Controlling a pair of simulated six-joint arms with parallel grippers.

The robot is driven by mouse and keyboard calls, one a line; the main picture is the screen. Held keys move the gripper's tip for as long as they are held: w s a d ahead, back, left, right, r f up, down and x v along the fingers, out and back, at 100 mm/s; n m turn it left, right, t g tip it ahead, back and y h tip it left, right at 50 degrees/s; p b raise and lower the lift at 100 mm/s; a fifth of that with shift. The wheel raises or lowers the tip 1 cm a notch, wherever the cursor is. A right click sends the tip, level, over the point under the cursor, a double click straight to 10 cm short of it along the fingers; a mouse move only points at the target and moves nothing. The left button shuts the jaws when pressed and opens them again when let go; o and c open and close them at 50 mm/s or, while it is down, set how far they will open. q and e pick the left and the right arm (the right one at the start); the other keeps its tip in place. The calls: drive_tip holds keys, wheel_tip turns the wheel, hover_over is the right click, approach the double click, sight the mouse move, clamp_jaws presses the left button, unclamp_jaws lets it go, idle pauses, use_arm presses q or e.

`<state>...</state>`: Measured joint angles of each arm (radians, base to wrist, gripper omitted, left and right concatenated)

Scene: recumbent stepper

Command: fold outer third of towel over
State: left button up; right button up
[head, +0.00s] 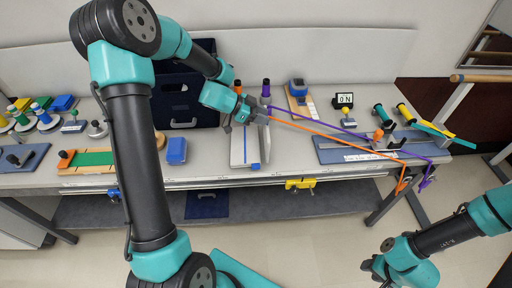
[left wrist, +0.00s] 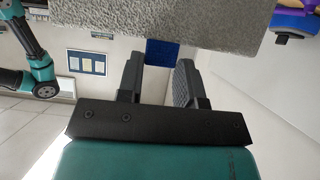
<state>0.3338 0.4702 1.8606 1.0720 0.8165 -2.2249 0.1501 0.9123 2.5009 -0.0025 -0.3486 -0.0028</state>
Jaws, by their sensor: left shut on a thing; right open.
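The towel (head: 240,150) is pale grey with a blue stripe and lies on the bench in the middle of the head view. In the left wrist view the grey towel (left wrist: 200,25) fills the top, with a blue part (left wrist: 162,52) between my fingers. My left gripper (head: 259,116) is at the far end of the towel and is shut on it; its fingers also show in the left wrist view (left wrist: 158,80). The exact grip is partly hidden in the head view. My right gripper (head: 372,270) is open, low at the right, away from the bench and towel.
Orange (head: 320,132) and purple (head: 330,126) cords stretch from near my left gripper to the right end of the bench. A blue board (head: 345,152) stands right of the towel; a blue box (head: 176,150) and green-topped board (head: 95,158) stand left. A dark bin (head: 180,100) is behind.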

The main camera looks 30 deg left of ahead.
use_arm(q)
drive_tip(key=shift+s, duration=0.1)
drive_tip(key=shift+s+a+f+t+h, duration=0.1)
drive_tip(key=shift+s+a+t+h, duration=0.25)
drive_tip(key=shift+a, duration=0.3)
drive_tip(key=o, duration=0.5)
drive_tip(key=shift+s+a+h, duration=0.1)
drive_tip(key=shift+a+h, duration=0.1)
drive_tip(key=shift+h, duration=0.05)
drive_tip(key=shift+c, duration=0.2)
drive_tip(key=o, duration=0.5)
drive_tip(key=shift+d, duration=0.1)
drive_tip(key=shift+c, duration=0.2)
drive_tip(key=shift+v, duration=2.45)
drive_tip(key=v, duration=1.7)
drive_tip(key=shift+a, duration=0.2)
